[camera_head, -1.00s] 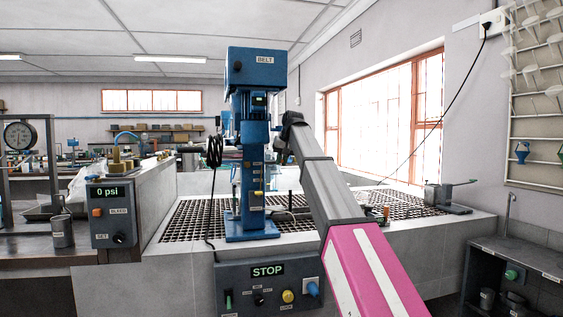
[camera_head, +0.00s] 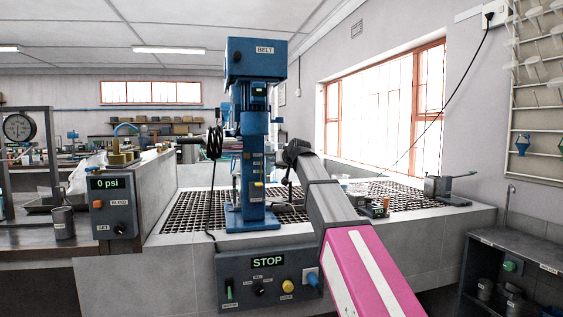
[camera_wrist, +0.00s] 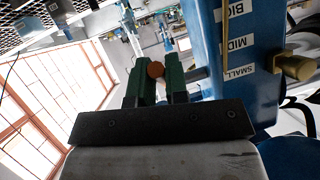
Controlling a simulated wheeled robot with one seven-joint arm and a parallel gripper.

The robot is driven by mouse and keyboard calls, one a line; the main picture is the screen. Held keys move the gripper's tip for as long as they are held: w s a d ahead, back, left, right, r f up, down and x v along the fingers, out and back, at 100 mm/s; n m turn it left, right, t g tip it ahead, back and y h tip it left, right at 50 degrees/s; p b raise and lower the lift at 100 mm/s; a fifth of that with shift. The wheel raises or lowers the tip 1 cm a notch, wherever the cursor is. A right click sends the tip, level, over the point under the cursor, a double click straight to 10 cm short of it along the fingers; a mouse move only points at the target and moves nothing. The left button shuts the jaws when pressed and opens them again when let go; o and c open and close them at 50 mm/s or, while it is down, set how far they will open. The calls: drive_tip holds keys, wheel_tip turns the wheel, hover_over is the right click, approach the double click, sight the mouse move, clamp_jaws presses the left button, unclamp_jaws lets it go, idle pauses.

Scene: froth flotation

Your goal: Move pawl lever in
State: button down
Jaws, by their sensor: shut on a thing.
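The blue flotation machine (camera_head: 251,150), with BELT on its head, stands upright on the grated bench. In the wrist view its blue column (camera_wrist: 232,60) fills the right, with labels reading BIG, MIDI and SMALL. My gripper (camera_wrist: 155,72) has green fingers closed around a small round orange-brown knob (camera_wrist: 155,69) beside the column. This appears to be the end of the pawl lever; the rest of the lever is hidden. In the head view my arm reaches to the right side of the column, and the fingers cannot be made out.
A brass knob (camera_wrist: 299,67) sticks out of the column near the labels. Below the machine is a control panel (camera_head: 268,276) showing STOP. A 0 psi box (camera_head: 112,207) stands at left. The metal grating (camera_head: 190,212) surrounds the machine, with small items to its right.

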drive_tip(key=shift+w+a+f+t+y, duration=0.1)
drive_tip(key=shift+w+f+t+y, duration=0.35)
drive_tip(key=shift+t, duration=0.4)
drive_tip(key=shift+w+a+f+t+y, duration=0.15)
drive_tip(key=shift+w+f+t, duration=0.1)
drive_tip(key=shift+f+t, duration=0.45)
drive_tip(key=shift+r+n, duration=0.15)
drive_tip(key=shift+n, duration=0.15)
drive_tip(key=c, duration=1.1)
unclamp_jaws()
drive_tip(key=v, duration=1)
drive_tip(key=shift+s+d, duration=0.15)
drive_tip(key=shift+s, duration=0.2)
drive_tip(key=shift+s, duration=0.1)
